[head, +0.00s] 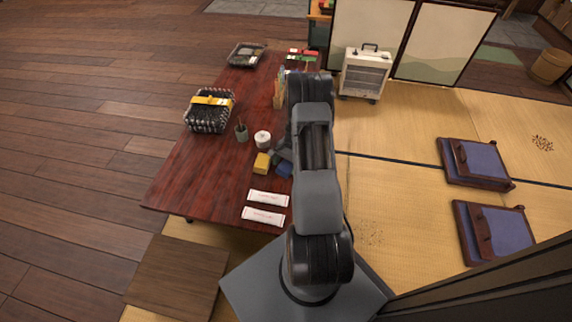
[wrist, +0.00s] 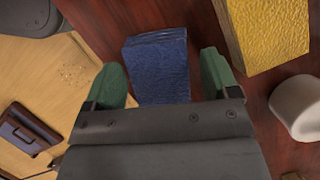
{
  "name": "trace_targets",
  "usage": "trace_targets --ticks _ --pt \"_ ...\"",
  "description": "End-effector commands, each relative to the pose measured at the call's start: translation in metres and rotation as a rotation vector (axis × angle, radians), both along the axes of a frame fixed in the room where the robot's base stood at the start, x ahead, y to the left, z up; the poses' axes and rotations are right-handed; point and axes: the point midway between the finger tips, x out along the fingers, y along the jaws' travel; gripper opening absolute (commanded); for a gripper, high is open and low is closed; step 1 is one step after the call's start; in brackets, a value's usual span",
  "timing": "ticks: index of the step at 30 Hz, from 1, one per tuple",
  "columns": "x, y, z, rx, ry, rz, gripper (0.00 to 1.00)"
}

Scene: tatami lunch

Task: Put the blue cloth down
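The blue cloth (head: 285,169) is a folded block on the dark red table (head: 200,165), beside a yellow block. In the wrist view the blue cloth (wrist: 157,68) lies between the two green fingertips of my gripper (wrist: 163,80). The fingers are spread wider than the cloth. A gap shows at the right finger, and the left finger is very close to the cloth's edge. The near end of the cloth is hidden by the gripper body. In the head view my gripper (head: 284,154) is partly hidden by my arm, just behind the cloth.
The yellow block (head: 261,163) and a white cup (head: 262,139) stand close by. Two white packets (head: 266,206) lie at the table's near end. A green cup (head: 241,132) and a black basket (head: 210,112) stand farther left. Bare tabletop lies to the left of the packets.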

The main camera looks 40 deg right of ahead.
Motion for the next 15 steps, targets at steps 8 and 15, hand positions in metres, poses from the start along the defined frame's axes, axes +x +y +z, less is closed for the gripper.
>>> trace_targets --ticks 8,15 --pt "0.000 0.000 0.001 0.000 0.000 0.000 0.86" --pt "0.003 -0.008 0.025 0.000 -0.002 -0.001 0.86"
